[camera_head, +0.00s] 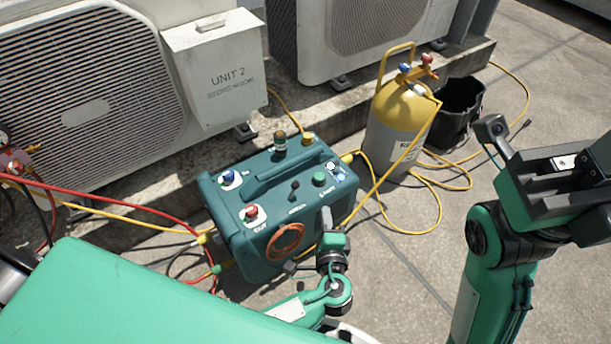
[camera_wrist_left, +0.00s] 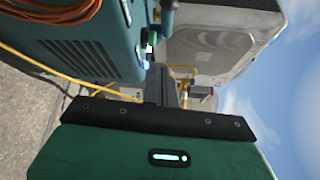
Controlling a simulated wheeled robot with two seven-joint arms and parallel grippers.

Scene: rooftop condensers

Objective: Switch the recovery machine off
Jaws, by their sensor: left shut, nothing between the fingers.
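The recovery machine (camera_head: 275,205) is a teal box with a carry handle on the ground in the head view. Its top panel has a blue knob (camera_head: 228,177), a red knob (camera_head: 251,212), a small dark lever (camera_head: 294,187) and a green round button (camera_head: 319,179). The panel lettering is too small to read surely. My left gripper (camera_head: 326,214) is shut and empty, pointing up at the machine's near right edge; contact cannot be told. In the left wrist view its shut fingers (camera_wrist_left: 172,88) stand beside the machine's side (camera_wrist_left: 75,45). My right gripper (camera_head: 575,175) is at the right, its fingers unclear.
A yellow-topped grey cylinder (camera_head: 400,120) and a black bucket (camera_head: 460,100) stand behind right. Condenser units (camera_head: 75,85) line the back on a concrete ledge. Yellow and red hoses (camera_head: 120,205) run to the machine. An orange coil (camera_head: 285,241) hangs on its front. Paving at right is mostly clear.

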